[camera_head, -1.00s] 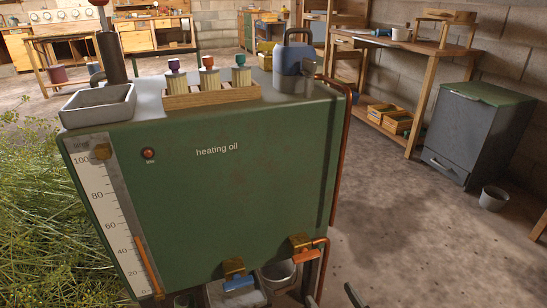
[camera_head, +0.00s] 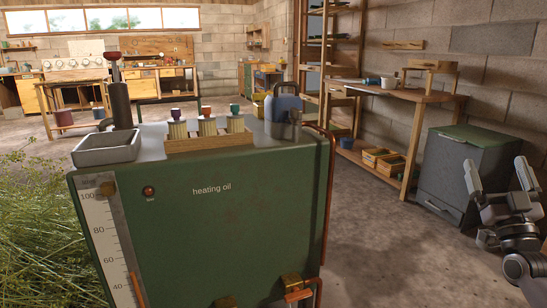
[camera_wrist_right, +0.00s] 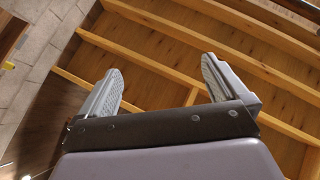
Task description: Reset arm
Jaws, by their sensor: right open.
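My right gripper (camera_head: 497,177) is at the right edge of the head view, in front of the dark green-topped cabinet. Its two fingers are apart with nothing between them. In the right wrist view the open fingers (camera_wrist_right: 160,85) point toward wooden shelving (camera_wrist_right: 180,70). The green heating oil tank (camera_head: 230,230) stands in the middle of the head view, well left of my right gripper. My left gripper does not show.
On the tank are a grey tray (camera_head: 106,148), a wooden rack (camera_head: 210,143) with several capped bottles, and a blue can (camera_head: 283,112). The dark cabinet (camera_head: 460,185) and wooden workbench (camera_head: 410,90) stand at right. Cut herbs (camera_head: 45,245) lie left. Floor between tank and cabinet is clear.

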